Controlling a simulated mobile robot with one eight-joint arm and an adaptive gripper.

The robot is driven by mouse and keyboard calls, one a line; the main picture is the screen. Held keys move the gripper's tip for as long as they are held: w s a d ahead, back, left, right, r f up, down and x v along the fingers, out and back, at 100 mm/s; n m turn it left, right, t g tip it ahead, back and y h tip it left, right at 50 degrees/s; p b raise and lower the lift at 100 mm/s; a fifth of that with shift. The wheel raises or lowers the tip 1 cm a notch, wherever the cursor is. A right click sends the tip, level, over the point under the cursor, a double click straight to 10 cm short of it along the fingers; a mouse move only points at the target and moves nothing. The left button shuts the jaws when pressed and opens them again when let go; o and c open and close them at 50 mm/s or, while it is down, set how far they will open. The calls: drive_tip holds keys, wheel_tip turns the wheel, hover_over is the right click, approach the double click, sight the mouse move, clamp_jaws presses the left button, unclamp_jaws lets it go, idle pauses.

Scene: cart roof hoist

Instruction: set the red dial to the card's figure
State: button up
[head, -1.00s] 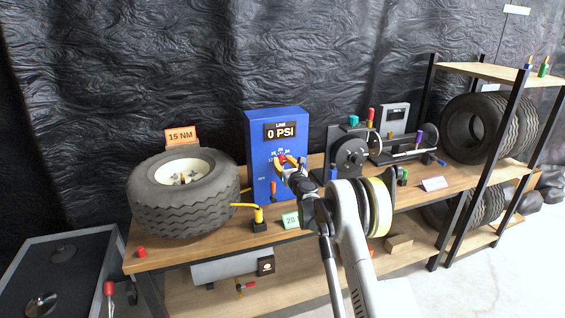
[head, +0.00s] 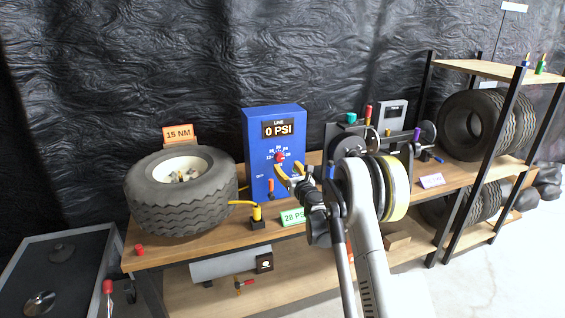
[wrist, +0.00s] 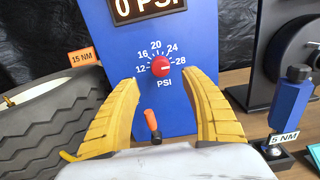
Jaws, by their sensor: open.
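The red dial (wrist: 161,66) is on the front of a blue box (head: 258,150), inside a scale marked 12 to 28 PSI. It also shows in the head view (head: 280,156). A pale mark lies about level across the dial; I cannot tell which end points to a figure. The box's display (head: 279,129) reads 0 PSI. A green-lettered card (head: 293,217) at the table's front reads 28 PSI. My gripper (wrist: 160,77) is open and empty, with yellow fingers in front of the dial and a little below it, apart from it.
An orange-handled lever (wrist: 152,125) sits low on the box's front. A tyre (head: 182,195) with an orange 15 NM card (head: 179,135) lies left. A yellow-topped fitting (head: 257,217) stands in front of the box. Wheel equipment (head: 350,140) stands to the right.

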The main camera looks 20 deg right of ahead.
drive_tip(key=s, duration=0.4)
drive_tip(key=shift+s, duration=0.1)
drive_tip(key=s+a+r+n+g+y, duration=0.25)
drive_tip(key=s+a+r+n, duration=0.35)
drive_tip(key=a+r+n, duration=0.35)
drive_tip(key=s+a+r+n+g+y, duration=0.1)
drive_tip(key=s+a+r+n, duration=0.15)
drive_tip(key=s+n, duration=0.25)
drive_tip(key=s+a+r+n+g+y, duration=0.1)
drive_tip(key=s+a+r+n, duration=0.1)
drive_tip(key=s+a+n, duration=0.25)
drive_tip(key=s+f+n+g+h, duration=0.2)
drive_tip(key=s+n, duration=0.6)
drive_tip(key=s, duration=0.8)
drive_tip(key=s+d+f+n+g+h, duration=0.1)
drive_tip(key=s+f+n+g, duration=0.3)
drive_tip(key=s+n, duration=0.5)
drive_tip(key=s+f+h, duration=0.1)
drive_tip(key=s+f, duration=0.1)
drive_tip(key=s, duration=0.6)
drive_tip(key=shift+s+d, duration=0.2)
drive_tip(key=shift+d, duration=0.05)
